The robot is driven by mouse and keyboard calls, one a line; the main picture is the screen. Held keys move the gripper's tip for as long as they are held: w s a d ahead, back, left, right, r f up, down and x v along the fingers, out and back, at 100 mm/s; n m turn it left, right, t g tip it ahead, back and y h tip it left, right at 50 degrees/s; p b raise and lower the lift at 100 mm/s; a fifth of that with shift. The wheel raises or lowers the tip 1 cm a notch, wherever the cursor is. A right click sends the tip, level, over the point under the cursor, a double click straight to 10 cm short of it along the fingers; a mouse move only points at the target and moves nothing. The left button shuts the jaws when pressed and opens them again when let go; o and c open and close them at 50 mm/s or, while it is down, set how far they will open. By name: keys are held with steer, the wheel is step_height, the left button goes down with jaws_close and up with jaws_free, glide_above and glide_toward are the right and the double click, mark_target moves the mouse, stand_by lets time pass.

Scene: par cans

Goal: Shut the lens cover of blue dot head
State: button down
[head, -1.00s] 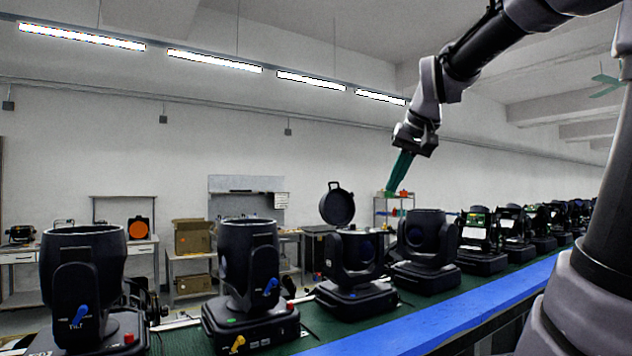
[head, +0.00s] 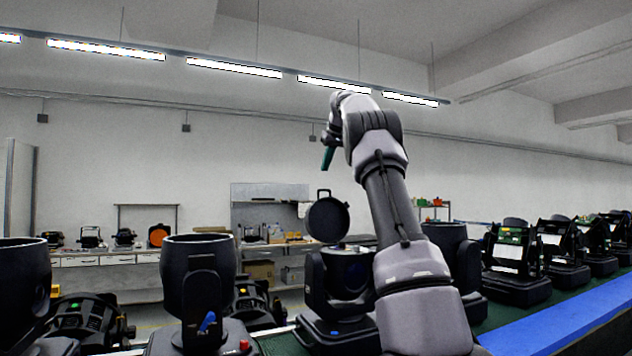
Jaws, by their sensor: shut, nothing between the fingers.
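The blue dot head (head: 350,282) stands on the bench with a small blue mark (head: 335,333) on its base. Its round black lens cover (head: 328,219) is open, standing upright above the head with its handle on top. My arm hides the head's right edge. My gripper (head: 327,158), with teal fingers, is shut and empty. It appears above the cover in the picture, pointing down, with a gap between them; its depth relative to the cover is hard to tell.
A head with an upright barrel (head: 197,270) stands left of it, and another dark head (head: 455,250) stands right, partly behind my arm. More heads (head: 520,255) line the green bench towards the right. A blue rail (head: 570,322) runs along its near edge.

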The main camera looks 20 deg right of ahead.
steer(key=shift+w+f, duration=0.3)
steer(key=shift+f, duration=0.95)
steer(key=shift+w+f, duration=0.35)
steer(key=shift+f, duration=0.9)
steer(key=shift+w+f, duration=0.3)
steer(key=shift+f, duration=0.95)
steer(key=shift+s, duration=0.1)
